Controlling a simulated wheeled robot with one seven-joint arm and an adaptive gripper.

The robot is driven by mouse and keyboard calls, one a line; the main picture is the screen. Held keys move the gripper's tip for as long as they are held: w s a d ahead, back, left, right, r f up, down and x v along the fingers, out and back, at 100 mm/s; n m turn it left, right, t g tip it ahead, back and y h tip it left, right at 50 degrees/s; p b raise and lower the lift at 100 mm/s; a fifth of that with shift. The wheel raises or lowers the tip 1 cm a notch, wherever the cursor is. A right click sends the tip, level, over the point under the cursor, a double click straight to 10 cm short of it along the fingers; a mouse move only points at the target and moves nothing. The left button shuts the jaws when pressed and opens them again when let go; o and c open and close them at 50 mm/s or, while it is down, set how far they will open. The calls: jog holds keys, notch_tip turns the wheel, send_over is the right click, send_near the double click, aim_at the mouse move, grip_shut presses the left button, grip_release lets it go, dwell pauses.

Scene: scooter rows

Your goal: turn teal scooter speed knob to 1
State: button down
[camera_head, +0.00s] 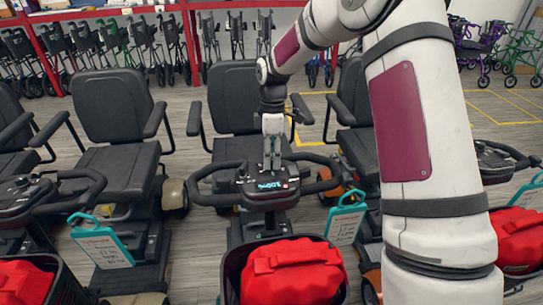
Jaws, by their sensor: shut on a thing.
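The middle scooter's black tiller console (262,194) faces me, with a lit teal display (270,185) and looped black handlebars (205,178). My gripper (271,170) points straight down onto the top of this console, just behind the display. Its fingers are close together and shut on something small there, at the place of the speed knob. The knob itself is hidden by the fingers, and its setting cannot be read. The scooter's black seat (233,97) stands behind the console. Its body colour is mostly hidden.
A red bag (295,270) lies in the front basket (232,272). Scooters with black seats (112,105) stand close on both sides. Teal tags (101,243) hang beside the tillers. Walkers (85,45) line a red rack behind. My arm covers much of the right side.

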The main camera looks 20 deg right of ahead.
jog(key=shift+n, duration=2.2)
jog(key=c, duration=1.3)
grip_release()
jog(key=r, duration=0.4)
jog(key=w+r, duration=0.1)
jog(key=r, duration=0.3)
jog(key=w+r, duration=0.1)
jog(key=r, duration=0.3)
jog(key=shift+d, duration=0.4)
